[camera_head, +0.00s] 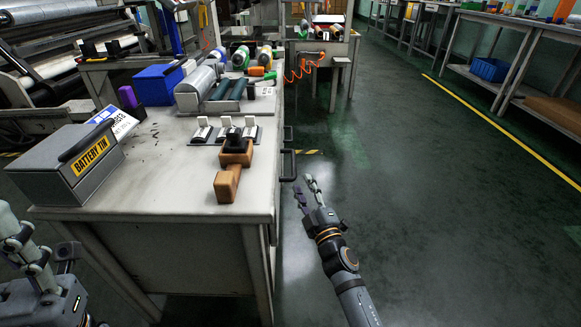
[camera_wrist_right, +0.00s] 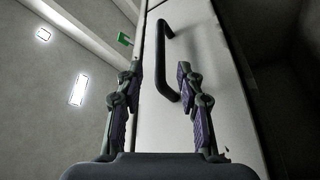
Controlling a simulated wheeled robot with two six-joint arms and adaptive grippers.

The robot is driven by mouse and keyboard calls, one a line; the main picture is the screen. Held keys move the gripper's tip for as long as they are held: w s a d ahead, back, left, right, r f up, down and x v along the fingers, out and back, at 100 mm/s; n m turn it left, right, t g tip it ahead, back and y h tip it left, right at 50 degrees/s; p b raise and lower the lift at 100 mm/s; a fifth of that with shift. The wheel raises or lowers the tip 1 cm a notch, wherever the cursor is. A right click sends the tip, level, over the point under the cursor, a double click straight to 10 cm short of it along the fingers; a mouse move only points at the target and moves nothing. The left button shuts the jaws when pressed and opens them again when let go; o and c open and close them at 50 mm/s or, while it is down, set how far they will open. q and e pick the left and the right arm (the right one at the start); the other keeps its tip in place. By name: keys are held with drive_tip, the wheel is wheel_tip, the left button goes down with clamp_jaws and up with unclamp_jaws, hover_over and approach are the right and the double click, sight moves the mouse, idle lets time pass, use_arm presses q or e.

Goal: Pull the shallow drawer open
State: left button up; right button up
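The bench (camera_head: 165,220) has a black bar handle (camera_head: 288,165) on its right side, and a second handle (camera_head: 288,133) shows farther back. My right gripper (camera_head: 307,187) is in front of the nearer handle, out over the aisle. In the right wrist view a black handle (camera_wrist_right: 165,60) stands on a pale drawer front (camera_wrist_right: 195,50). The open fingers of my right gripper (camera_wrist_right: 160,70) lie on either side of it in the picture, with nothing gripped. I cannot tell which drawer is the shallow one. My left gripper (camera_head: 38,235) is at the lower left, its fingers apart and empty.
The floor (camera_head: 420,200) right of the bench is clear. Shelving tables (camera_head: 520,60) stand far right.

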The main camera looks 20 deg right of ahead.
sight(293, 162)
drive_tip(key=x, duration=0.9)
drive_tip(key=shift+w, duration=0.2)
clamp_jaws()
